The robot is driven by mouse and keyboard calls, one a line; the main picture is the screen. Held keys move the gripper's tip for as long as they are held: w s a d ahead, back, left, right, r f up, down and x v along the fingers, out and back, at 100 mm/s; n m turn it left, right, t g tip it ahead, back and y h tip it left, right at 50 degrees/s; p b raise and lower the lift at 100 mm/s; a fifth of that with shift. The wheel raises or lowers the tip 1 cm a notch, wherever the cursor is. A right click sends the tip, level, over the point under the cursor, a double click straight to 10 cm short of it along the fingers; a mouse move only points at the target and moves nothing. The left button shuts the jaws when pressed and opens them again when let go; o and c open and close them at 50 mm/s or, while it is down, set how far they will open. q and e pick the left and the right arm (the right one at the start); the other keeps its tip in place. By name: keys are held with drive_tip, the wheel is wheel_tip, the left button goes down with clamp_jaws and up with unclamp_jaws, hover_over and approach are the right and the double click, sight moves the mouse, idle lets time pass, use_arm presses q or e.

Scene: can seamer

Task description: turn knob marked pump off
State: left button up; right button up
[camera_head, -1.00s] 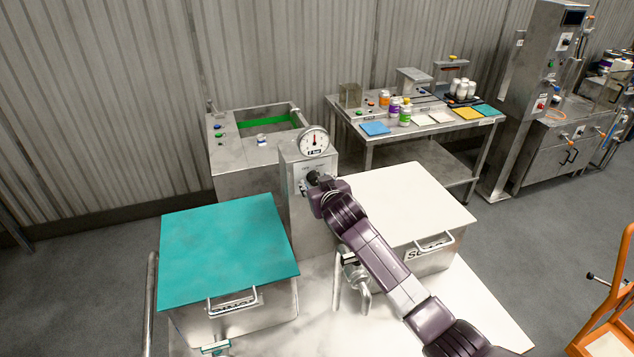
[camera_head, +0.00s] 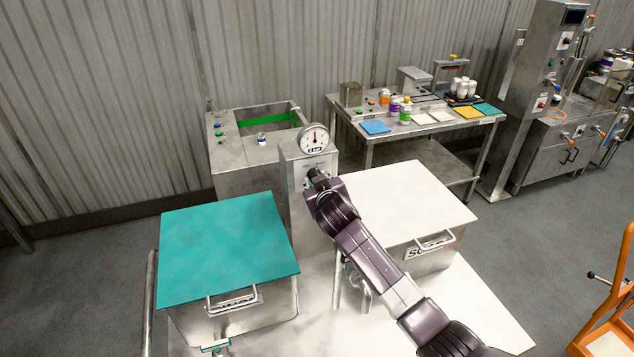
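A steel post with a control panel (camera_head: 297,170) stands between two lidded tanks, and a round white dial gauge (camera_head: 314,139) is on its top. The pump knob is on this panel, hidden behind my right gripper (camera_head: 314,176). The gripper is at the panel's face, at or very near the knob. Its fingers are small and dark here, and I cannot tell whether they are shut on the knob. The knob's marking cannot be read. My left gripper is not in view.
A teal-lidded tank (camera_head: 225,245) stands left of the post and a white-lidded tank (camera_head: 410,205) to the right, both with front handles. A steel basin (camera_head: 235,165) is behind. A bench (camera_head: 370,138) with jars stands further back.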

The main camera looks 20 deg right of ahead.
drive_tip(key=shift+a+f+n+t+h+b, duration=0.1)
drive_tip(key=shift+n+t+h+b, duration=0.25)
drive_tip(key=shift+n+h+b, duration=0.65)
drive_tip(key=shift+d+f+n+t+h+b, duration=0.1)
drive_tip(key=shift+n+t+h+b, duration=0.3)
drive_tip(key=shift+n+b, duration=1.15)
drive_tip(key=shift+a+f+n+t+h+b, duration=0.1)
drive_tip(key=shift+n+t+h+b, duration=0.25)
drive_tip(key=shift+n+h+b, duration=0.65)
drive_tip(key=shift+n+y, duration=0.3)
drive_tip(key=shift+n, duration=0.05)
drive_tip(key=o, duration=1.1)
drive_tip(key=shift+o, duration=0.3)
